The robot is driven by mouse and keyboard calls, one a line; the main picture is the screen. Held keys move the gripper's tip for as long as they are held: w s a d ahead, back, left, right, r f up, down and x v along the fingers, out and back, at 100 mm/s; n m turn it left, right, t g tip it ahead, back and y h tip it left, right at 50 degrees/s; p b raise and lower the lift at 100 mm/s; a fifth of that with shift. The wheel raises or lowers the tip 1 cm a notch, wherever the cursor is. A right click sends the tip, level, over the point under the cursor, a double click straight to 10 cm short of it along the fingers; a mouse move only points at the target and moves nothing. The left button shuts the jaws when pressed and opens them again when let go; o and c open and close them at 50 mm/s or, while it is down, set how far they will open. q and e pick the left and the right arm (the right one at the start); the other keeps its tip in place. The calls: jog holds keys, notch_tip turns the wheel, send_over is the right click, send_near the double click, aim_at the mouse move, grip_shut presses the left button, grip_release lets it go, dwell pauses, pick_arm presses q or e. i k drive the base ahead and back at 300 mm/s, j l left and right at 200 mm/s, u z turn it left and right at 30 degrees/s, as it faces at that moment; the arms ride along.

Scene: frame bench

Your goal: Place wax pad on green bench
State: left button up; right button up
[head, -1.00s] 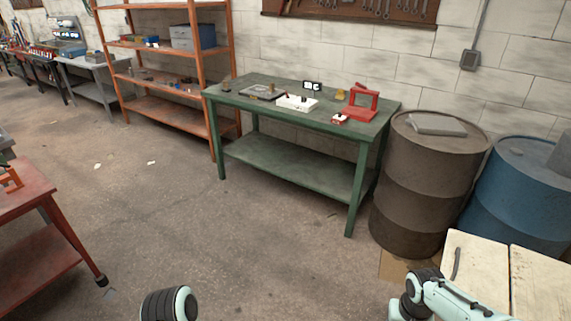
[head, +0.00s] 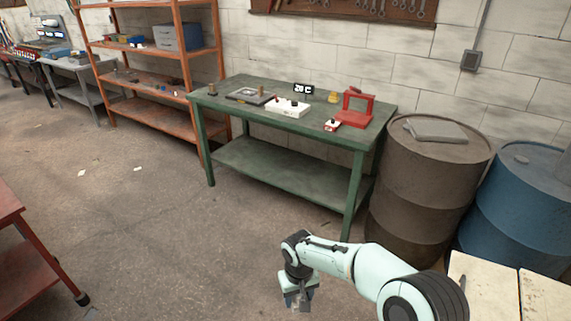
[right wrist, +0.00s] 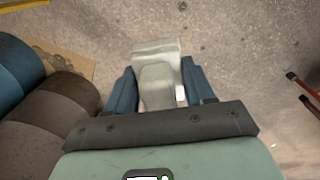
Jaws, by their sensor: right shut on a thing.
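The green bench (head: 234,101) stands against the wall in the middle of the head view, with a lower shelf. My right gripper (head: 299,300) is low in front of the bench, above the floor and apart from it. In the right wrist view its blue fingers (right wrist: 157,80) are shut on a pale, whitish block, which I take for the wax pad (right wrist: 158,50). The pad hangs over the floor; in the head view it is too small and too covered to make out well. My left gripper is not in view.
A brown drum (head: 424,185) stands close on the right, an orange shelf (head: 143,87) on the left.

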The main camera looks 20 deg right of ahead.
aim_at(316, 120)
jog(key=i+l, duration=0.25)
jog(key=i, duration=0.2)
jog(key=i+l, duration=0.2)
jog(key=i, duration=0.25)
jog(key=i+l, duration=0.25)
jog(key=i, duration=0.15)
jog(key=i+l, duration=0.25)
jog(key=i, duration=0.2)
jog(key=i+l, duration=0.2)
jog(key=i, duration=0.25)
